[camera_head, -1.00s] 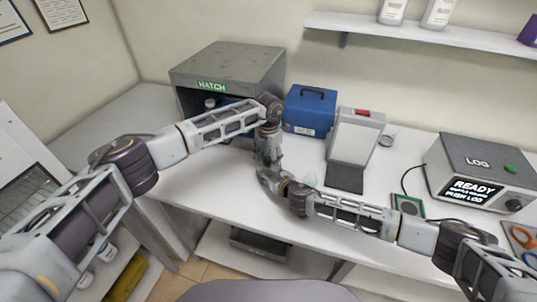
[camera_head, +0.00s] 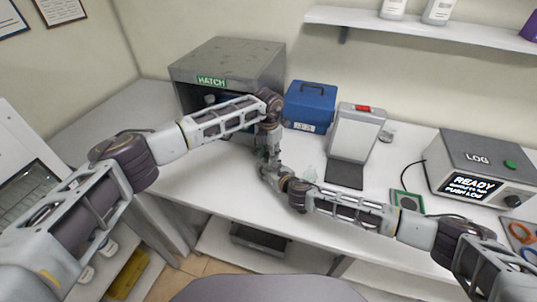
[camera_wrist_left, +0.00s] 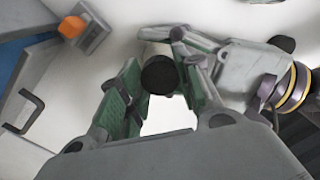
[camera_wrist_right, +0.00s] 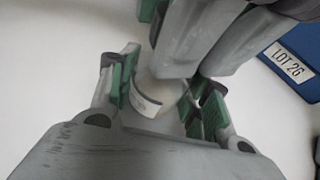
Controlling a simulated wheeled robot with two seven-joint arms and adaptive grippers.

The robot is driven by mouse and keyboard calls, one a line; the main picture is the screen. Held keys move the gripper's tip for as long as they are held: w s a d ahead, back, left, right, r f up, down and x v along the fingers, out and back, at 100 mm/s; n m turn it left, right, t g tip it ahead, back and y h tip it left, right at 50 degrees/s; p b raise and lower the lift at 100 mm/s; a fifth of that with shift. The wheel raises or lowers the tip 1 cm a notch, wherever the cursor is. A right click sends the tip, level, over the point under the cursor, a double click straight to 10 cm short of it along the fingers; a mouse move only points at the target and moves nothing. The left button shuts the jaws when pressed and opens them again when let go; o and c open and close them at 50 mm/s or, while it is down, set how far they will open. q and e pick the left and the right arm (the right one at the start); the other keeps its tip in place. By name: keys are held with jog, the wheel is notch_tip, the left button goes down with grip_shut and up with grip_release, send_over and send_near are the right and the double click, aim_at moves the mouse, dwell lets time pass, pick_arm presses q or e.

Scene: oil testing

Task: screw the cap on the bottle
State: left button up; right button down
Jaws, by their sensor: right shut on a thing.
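The bottle (camera_wrist_right: 158,92), pale with a white label, stands between the fingers of my right gripper (camera_wrist_right: 163,95) in the right wrist view. My right gripper is shut on its body. The round black cap (camera_wrist_left: 160,75) shows end-on at the bottle's top in the left wrist view, between the fingertips of my left gripper (camera_wrist_left: 160,82). The left fingers stand around the cap and look open, close to its sides. How far the cap is seated cannot be seen. In the head view both grippers meet over the table (camera_head: 220,178), hiding bottle and cap.
A grey hatch box (camera_head: 228,62), a blue case (camera_head: 310,106) and a white device with a dark plate (camera_head: 355,135) stand behind the grippers. The log box (camera_head: 487,165) is at right. The table's front left is clear.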

pick_arm(q)
jog(key=o, duration=0.4)
jog(key=shift+o, duration=0.2)
jog(key=shift+r, duration=0.1)
notch_tip(320, 180, up, 12)
dwell(0.6)
pick_arm(e)
jog(key=c, duration=0.6)
grip_release()
jog(key=shift+d, duration=0.1)
jog(key=shift+v, duration=5.9)
